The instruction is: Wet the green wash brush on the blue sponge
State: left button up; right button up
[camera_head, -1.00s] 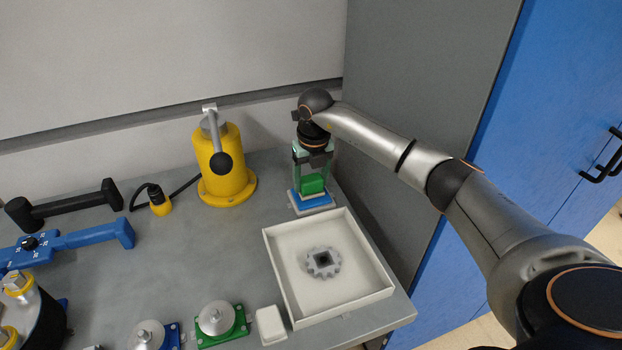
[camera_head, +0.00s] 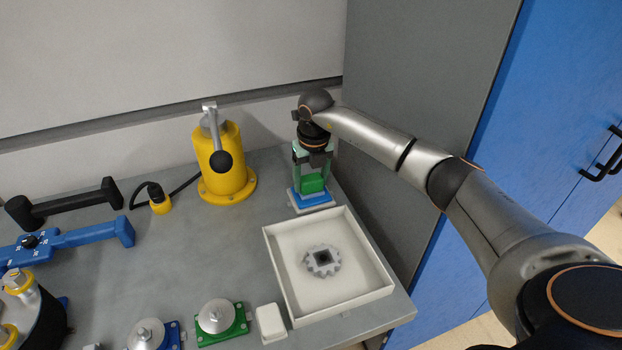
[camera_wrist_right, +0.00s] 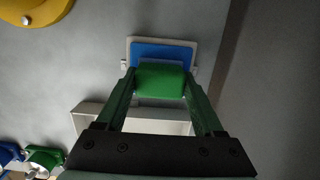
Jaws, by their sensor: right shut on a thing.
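The green wash brush (camera_head: 312,183) is held between the fingers of my right gripper (camera_head: 312,172), which points down at the back right of the table. The brush also shows in the right wrist view (camera_wrist_right: 161,80), between the two green fingers. The blue sponge (camera_head: 313,199) lies in a light holder directly beneath the brush, and its blue face also shows in the right wrist view (camera_wrist_right: 162,53). The brush covers part of the sponge. Whether its underside touches the sponge I cannot tell. My left gripper is not in view.
A white tray (camera_head: 383,278) with a grey gear (camera_head: 323,262) stands just in front of the sponge. A yellow cylinder with a lever (camera_head: 226,165) stands to the left. A grey wall panel rises close on the right. The table's middle is clear.

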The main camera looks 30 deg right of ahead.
aim_at(310, 176)
jog(key=shift+f, duration=0.1)
dwell(0.4)
notch_tip(310, 176, up, 5)
jog(key=p, duration=0.4)
jog(key=shift+r, duration=1.05)
jog(key=shift+f, duration=0.1)
